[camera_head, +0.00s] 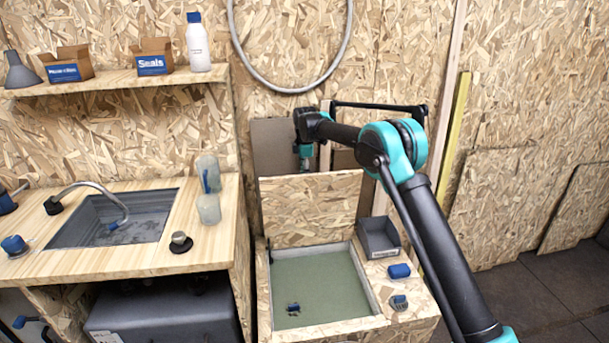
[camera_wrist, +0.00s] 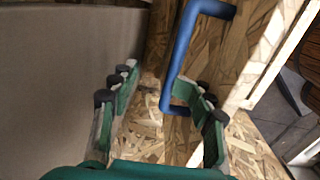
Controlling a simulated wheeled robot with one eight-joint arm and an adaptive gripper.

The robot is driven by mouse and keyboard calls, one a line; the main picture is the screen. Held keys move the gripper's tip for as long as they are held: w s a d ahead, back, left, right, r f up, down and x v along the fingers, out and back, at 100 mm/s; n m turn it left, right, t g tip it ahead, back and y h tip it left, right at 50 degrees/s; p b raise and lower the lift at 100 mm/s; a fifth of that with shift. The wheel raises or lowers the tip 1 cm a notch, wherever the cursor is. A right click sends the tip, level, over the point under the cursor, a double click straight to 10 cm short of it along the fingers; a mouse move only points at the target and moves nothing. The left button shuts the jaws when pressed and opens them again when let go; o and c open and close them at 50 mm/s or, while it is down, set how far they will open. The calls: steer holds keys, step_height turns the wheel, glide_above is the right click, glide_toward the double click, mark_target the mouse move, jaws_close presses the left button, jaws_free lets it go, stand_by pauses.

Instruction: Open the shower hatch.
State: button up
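A blue bar handle (camera_wrist: 178,62) is mounted on a chipboard surface in the wrist view. My gripper (camera_wrist: 150,88) is open, with its fingers apart. The handle's long bar shows between the fingertips, close to the right one; I cannot tell whether they touch. In the head view my gripper (camera_head: 305,158) points down behind the top edge of an upright chipboard panel (camera_head: 312,208). This panel stands at the back of an open box with a green-grey floor (camera_head: 318,280). I cannot tell which board is the shower hatch. The handle is hidden in the head view.
A grey bin (camera_head: 378,238) and a blue item (camera_head: 399,271) sit on the ledge right of the box. A wooden counter with a sink (camera_head: 110,215) is at left. A smooth grey panel (camera_wrist: 60,75) is close to my gripper's left. Floor at far right is clear.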

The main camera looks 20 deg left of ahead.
steer(key=shift+w+f, duration=0.15)
step_height(320, 180, up, 12)
steer(key=s, duration=0.1)
steer(key=shift+d, duration=0.25)
stand_by(0.3)
